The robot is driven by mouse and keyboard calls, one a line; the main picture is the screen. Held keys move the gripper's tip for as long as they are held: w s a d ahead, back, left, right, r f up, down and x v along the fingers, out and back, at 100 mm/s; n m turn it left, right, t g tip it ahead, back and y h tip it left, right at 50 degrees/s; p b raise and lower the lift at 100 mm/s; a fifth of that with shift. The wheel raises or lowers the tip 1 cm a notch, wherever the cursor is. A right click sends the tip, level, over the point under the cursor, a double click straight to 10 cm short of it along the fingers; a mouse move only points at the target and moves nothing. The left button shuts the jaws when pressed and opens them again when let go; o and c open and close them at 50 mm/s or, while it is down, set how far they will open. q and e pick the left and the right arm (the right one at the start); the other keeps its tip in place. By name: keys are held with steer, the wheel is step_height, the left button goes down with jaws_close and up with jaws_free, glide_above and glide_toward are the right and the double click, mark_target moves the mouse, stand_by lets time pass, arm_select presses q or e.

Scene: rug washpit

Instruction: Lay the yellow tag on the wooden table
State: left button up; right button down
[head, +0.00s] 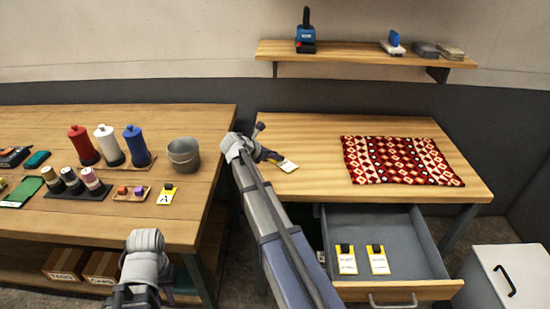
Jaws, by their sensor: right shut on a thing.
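My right gripper (271,156) is shut on a small tag (287,165) over the left part of the right wooden table (310,130). The tag's visible face looks whitish with a yellowish edge; I cannot tell whether it touches the tabletop. Two yellow-and-white tags, a left one (347,262) and a right one (378,262), lie in the open drawer. My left gripper (135,298) is low at the bottom edge, its fingers not clear.
A red patterned rug (398,160) lies on the right table. The open drawer (412,245) juts out below it. A grey bucket (184,155), coloured bottles (107,145) and thread spools (75,183) stand on the left table. Bare tabletop lies left of the rug.

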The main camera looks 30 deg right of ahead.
steer(key=shift+f, duration=0.1)
steer(key=shift+f, duration=0.15)
steer(key=c, duration=0.5)
jaws_free()
steer(key=shift+c, duration=0.2)
steer(key=shift+r, duration=0.35)
steer(key=p+v, duration=0.6)
steer(key=v, duration=0.4)
steer(key=shift+a+r+p, duration=0.15)
steer(key=shift+r+p, duration=0.05)
steer(key=shift+p, duration=0.1)
steer(key=shift+p+v, duration=0.35)
steer(key=shift+v, duration=0.4)
steer(key=shift+a+f, duration=0.1)
steer(key=shift+f, duration=0.05)
